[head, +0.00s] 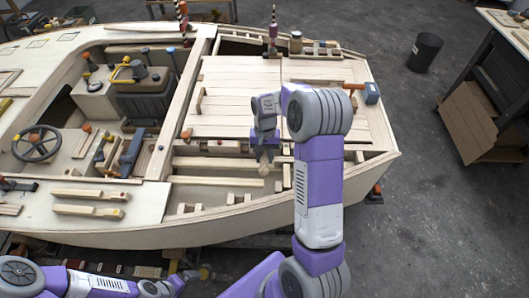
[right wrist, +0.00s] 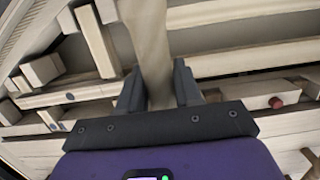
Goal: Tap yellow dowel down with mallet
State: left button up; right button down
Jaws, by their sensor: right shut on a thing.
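My right gripper (head: 264,150) is over the slatted part of the plywood hull (head: 215,210), low above the wooden strips. In the right wrist view its fingers (right wrist: 158,88) are shut on a pale tan shaft (right wrist: 147,35) that runs up out of the frame. The shaft looks like a wooden mallet handle; no mallet head shows clearly. I cannot pick out the yellow dowel with certainty. A red dowel end (right wrist: 277,102) shows in a strip right of the fingers. My left arm is at the lower left of the head view, and its gripper's jaws are not clear.
Wooden blocks (right wrist: 42,70) and rails surround the right gripper. A steering wheel (head: 37,142) and a dark seat (head: 143,95) are left.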

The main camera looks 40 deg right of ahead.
jog(key=shift+r+p, duration=2.2)
jog(key=shift+p, duration=0.25)
jog(key=shift+f, duration=0.1)
